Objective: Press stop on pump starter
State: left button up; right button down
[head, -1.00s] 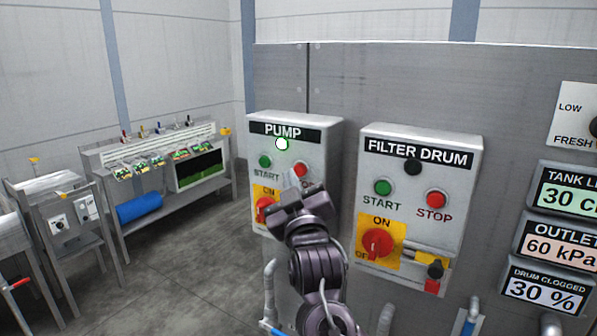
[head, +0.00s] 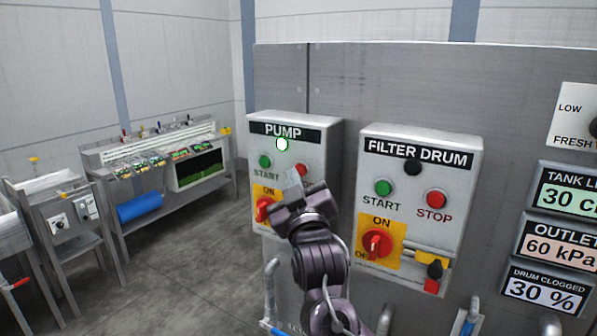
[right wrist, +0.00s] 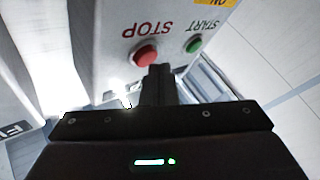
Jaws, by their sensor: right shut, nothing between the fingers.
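The pump starter (head: 328,150) is a light grey wall box labelled PUMP. Its indicator lamp (head: 282,144) is lit, bright white with a green rim. It has a green START button (head: 264,161), a red STOP button (head: 300,170) and a red rotary switch (head: 264,209) on a yellow plate, partly hidden by my arm. My right gripper (head: 293,179) is shut and empty, its tips just below the STOP button in the head view. In the right wrist view its tips (right wrist: 158,70) overlap the edge of the STOP button (right wrist: 146,55); I cannot tell whether they touch. My left gripper is out of view.
To the right is the FILTER DRUM box (head: 470,160) with its own buttons, dark lamp and rotary switch. Display panels (head: 565,190) stand further right. Pipes (head: 270,285) rise below the boxes. Left are metal benches (head: 150,170) and open floor.

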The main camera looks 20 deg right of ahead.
jog(key=shift+w+d, duration=0.3)
jog(key=shift+d, duration=0.1)
dwell(0.4)
jog(key=shift+s+a, duration=0.1)
dwell(0.3)
jog(key=shift+s+a, duration=0.4)
jog(key=shift+a, duration=0.15)
jog(key=s+a+p, duration=0.1)
jog(key=a, duration=0.1)
jog(key=s+a, duration=0.2)
jog(key=shift+p, duration=0.4)
dwell(0.5)
